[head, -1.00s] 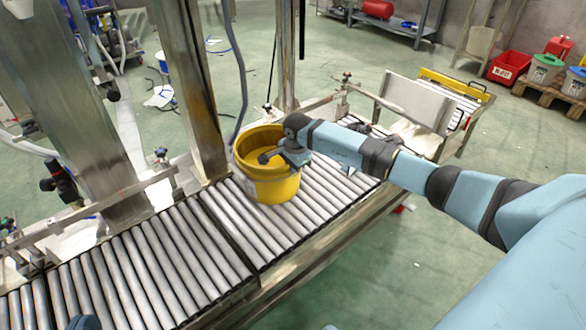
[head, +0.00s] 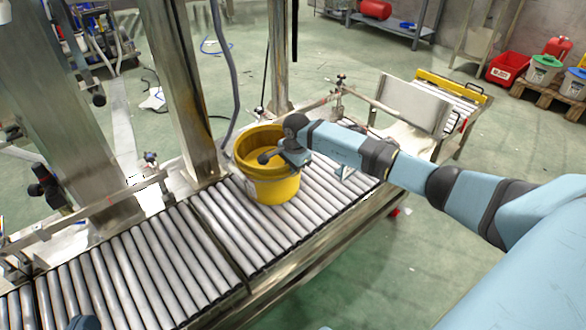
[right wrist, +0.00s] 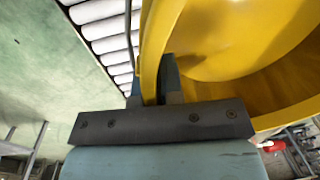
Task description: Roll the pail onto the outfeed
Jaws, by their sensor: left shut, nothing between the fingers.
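A yellow pail (head: 272,185) stands upright on the roller conveyor (head: 290,228), just past the dark seam between two roller sections. My right gripper (head: 272,156) is at the pail's near right rim. In the right wrist view, the pail's wall (right wrist: 151,45) passes between the fingers (right wrist: 153,90), one inside and one outside, and they look closed on it. Only a small dark part of my left gripper (head: 84,323) shows at the bottom left edge, over the rollers, away from the pail; its fingertips are mostly cut off. The pail's far side base is hidden.
Steel posts (head: 185,90) rise beside the conveyor's far side, with a hanging hose (head: 226,75). A white panel (head: 412,103) and a yellow-ended roller stand (head: 450,86) are beyond the conveyor's far end. Red and grey bins stand far right.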

